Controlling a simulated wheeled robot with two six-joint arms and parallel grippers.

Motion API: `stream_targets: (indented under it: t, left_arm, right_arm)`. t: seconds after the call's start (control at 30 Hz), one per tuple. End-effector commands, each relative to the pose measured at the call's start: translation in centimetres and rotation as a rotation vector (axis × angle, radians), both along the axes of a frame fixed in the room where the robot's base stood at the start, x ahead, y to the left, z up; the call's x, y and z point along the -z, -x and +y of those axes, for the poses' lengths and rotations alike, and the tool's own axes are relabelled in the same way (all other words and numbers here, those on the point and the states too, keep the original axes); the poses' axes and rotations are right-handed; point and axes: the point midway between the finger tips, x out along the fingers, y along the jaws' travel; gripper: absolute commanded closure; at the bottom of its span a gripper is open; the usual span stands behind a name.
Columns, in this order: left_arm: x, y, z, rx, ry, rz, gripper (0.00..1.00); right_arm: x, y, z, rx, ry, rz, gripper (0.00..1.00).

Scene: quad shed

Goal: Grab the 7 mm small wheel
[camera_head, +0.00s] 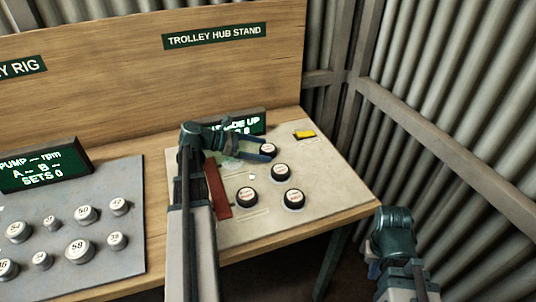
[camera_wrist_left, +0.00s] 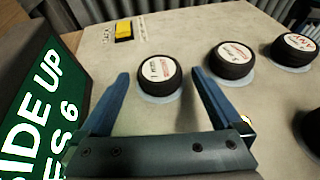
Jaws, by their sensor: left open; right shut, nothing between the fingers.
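Several black wheels with white labelled caps sit on pale discs on the beige board. The nearest to my left gripper (camera_head: 264,147) is a black wheel (camera_wrist_left: 160,78), also visible in the head view (camera_head: 268,149). My left gripper is open, and in the left wrist view this wheel appears between its two blue fingers, with gaps on both sides. Other wheels stand to its right in the wrist view, including one (camera_wrist_left: 231,60) and another (camera_wrist_left: 298,50). Cap print is too small to read surely, so I cannot tell which is 7 mm. My right gripper (camera_head: 377,262) is shut and empty, off the bench's right front.
The beige board (camera_head: 330,178) carries a red bar (camera_head: 217,188) beside my left arm and a yellow block (camera_head: 304,134) at the back. A green display (camera_head: 248,126) stands behind the gripper. A grey panel (camera_head: 120,235) with several silver knobs lies left. Corrugated walls close the right.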

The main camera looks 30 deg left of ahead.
Motion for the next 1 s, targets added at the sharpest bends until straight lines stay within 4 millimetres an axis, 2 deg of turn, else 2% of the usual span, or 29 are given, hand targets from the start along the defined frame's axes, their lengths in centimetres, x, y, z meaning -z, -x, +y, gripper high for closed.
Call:
stream_targets:
  t: [0.1, 0.3, 0.77, 1.0]
  left_arm:
    - [0.48, -0.64, -0.69, -0.001, 0.0, 0.0, 0.0]
    - [0.36, -0.65, -0.67, -0.001, 0.0, 0.0, 0.02]
    - [0.37, -0.64, -0.65, -0.001, 0.0, 0.0, 0.85]
    - [0.28, -0.64, -0.66, -0.001, 0.0, 0.0, 0.87]
  right_arm:
    - [0.48, 0.0, 0.0, 0.0, 0.0, 0.0, 1.0]
    - [0.36, 0.0, 0.0, 0.0, 0.0, 0.0, 1.0]
    - [0.36, 0.0, 0.0, 0.0, 0.0, 0.0, 1.0]
    - [0.29, 0.0, 0.0, 0.0, 0.0, 0.0, 1.0]
